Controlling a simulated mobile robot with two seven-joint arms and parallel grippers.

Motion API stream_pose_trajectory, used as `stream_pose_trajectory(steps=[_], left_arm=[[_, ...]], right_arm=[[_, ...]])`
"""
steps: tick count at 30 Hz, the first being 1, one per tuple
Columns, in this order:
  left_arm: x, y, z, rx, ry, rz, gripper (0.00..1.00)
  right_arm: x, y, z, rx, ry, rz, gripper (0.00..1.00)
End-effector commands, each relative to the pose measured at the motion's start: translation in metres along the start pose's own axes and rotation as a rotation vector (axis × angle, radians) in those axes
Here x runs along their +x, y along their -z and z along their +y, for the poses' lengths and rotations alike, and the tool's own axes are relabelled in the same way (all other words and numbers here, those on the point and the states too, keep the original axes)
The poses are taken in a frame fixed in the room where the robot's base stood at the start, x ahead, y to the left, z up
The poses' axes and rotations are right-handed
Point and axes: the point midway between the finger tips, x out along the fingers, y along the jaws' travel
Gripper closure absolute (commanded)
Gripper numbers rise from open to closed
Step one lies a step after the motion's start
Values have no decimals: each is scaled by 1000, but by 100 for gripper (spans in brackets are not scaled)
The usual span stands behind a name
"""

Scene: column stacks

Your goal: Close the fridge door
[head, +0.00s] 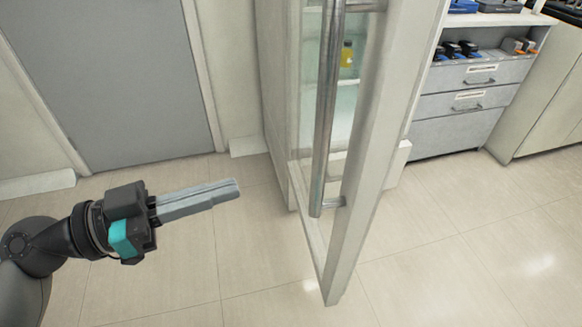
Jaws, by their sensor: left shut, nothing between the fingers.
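The fridge door (369,165) stands open and swings out toward me, in the middle of the head view. It has a pale frame, a glass pane and a long vertical metal handle (325,120). The fridge body (277,90) is behind it to the left, and a yellow bottle (347,54) shows inside through the glass. My left gripper (238,187) is shut and empty, left of the door, pointing right toward the handle's lower end with a clear gap between. My right gripper is not in view.
A grey door (110,75) in the wall is at the back left. A drawer cabinet (465,100) with several small tools on its shelf stands at the right behind the fridge door. The tiled floor (460,260) is clear on both sides of the door.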

Motion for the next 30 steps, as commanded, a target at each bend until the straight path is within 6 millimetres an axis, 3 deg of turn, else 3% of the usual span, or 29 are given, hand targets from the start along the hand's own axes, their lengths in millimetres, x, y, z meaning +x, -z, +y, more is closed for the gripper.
stream_pose_trajectory(steps=[18,30], left_arm=[[93,1,0,-1,2,4,100],[104,0,0,-2,2,-1,100]], right_arm=[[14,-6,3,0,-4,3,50],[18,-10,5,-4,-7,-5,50]])
